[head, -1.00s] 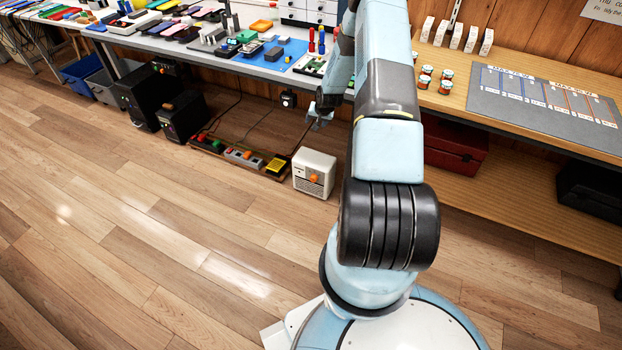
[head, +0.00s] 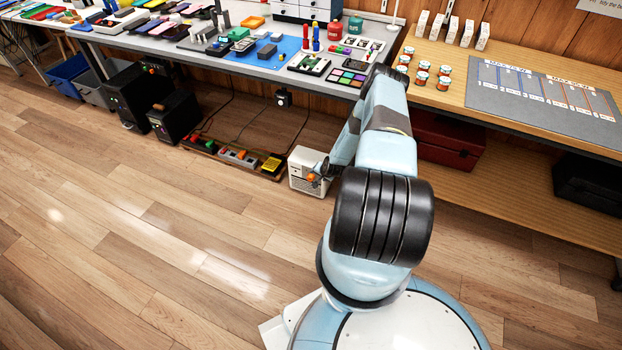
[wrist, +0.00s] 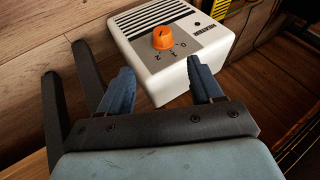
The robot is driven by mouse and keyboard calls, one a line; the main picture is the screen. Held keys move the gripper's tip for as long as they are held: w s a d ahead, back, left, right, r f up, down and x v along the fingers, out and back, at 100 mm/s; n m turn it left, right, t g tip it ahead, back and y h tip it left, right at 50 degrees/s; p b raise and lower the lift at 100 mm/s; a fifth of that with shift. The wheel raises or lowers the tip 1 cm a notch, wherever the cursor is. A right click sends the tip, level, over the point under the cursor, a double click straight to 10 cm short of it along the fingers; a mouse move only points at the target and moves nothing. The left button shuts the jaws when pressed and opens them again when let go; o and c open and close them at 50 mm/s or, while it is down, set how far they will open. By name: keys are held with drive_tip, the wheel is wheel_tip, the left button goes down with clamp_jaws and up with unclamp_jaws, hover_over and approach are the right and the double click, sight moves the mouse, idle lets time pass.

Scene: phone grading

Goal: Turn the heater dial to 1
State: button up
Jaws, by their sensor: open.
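The heater is a small white box (head: 302,184) on the floor under the bench edge. It also shows in the wrist view (wrist: 158,80), with black vent slots and a grey panel. Its orange dial (wrist: 163,37) sits on that panel, with small numbers beside it. A light mark shows on the dial, but I cannot surely tell which number it points to. My gripper (wrist: 162,66) is open and empty. Its two blue fingers point toward the heater on either side of its near part, and the dial is beyond the fingertips. In the head view my gripper (head: 324,168) is beside the heater's right side.
A board with coloured switches (head: 238,158) and a yellow box (head: 272,165) lies left of the heater. Black boxes (head: 175,117) stand farther left. The crowded workbench (head: 130,40) overhangs behind. The wooden floor (head: 150,240) in front is clear.

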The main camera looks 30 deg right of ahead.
sight(311, 178)
drive_tip(key=x, duration=1.3)
drive_tip(key=shift+w+a+f, duration=0.15)
drive_tip(key=shift+a+f, duration=0.05)
drive_tip(key=shift+c, duration=0.5)
drive_tip(key=c, duration=0.9)
drive_tip(key=shift+d, duration=0.15)
drive_tip(key=shift+c, duration=0.2)
